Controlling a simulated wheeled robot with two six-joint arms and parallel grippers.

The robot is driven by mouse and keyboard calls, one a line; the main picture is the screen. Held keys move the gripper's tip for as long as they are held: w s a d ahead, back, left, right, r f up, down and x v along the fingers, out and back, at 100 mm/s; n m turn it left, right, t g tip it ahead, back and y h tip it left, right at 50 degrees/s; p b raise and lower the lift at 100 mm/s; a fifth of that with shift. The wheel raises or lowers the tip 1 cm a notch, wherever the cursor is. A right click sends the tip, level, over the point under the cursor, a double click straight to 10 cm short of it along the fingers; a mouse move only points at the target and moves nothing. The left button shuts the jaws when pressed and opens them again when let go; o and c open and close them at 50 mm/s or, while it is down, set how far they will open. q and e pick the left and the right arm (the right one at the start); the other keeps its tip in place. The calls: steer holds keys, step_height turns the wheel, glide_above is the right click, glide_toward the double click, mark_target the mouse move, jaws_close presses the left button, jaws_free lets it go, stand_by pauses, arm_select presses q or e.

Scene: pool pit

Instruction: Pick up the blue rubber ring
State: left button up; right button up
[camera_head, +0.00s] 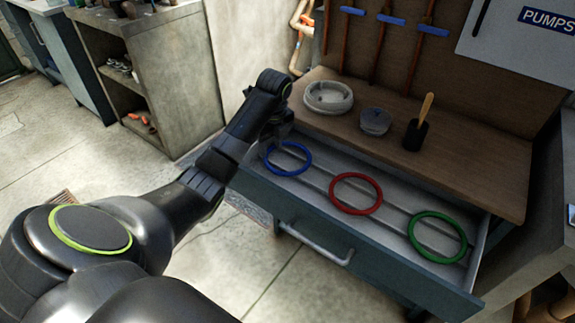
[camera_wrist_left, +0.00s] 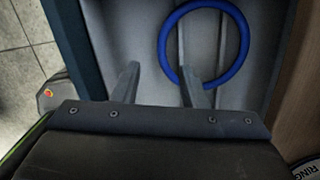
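The blue rubber ring (camera_head: 288,158) lies flat at the left end of the open drawer (camera_head: 334,229). A red ring (camera_head: 355,210) and a green ring (camera_head: 438,258) lie to its right in the same drawer. My left gripper (camera_head: 281,137) is above the drawer at the blue ring's far-left side. In the left wrist view the gripper (camera_wrist_left: 158,84) is open, with nothing between its fingers. There the blue ring (camera_wrist_left: 245,50) lies ahead and to the right, its near rim by the right fingertip. Contact cannot be told. My right gripper is not in view.
A panel with hanging tools stands behind. Open floor lies left of the drawer.

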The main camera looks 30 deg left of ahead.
mark_target(271, 167)
arm_select(q)
steer(key=f, duration=0.5)
steer(key=a+f, duration=0.1)
steer(key=f, duration=0.2)
steer(key=shift+w+f, duration=0.3)
jaws_close()
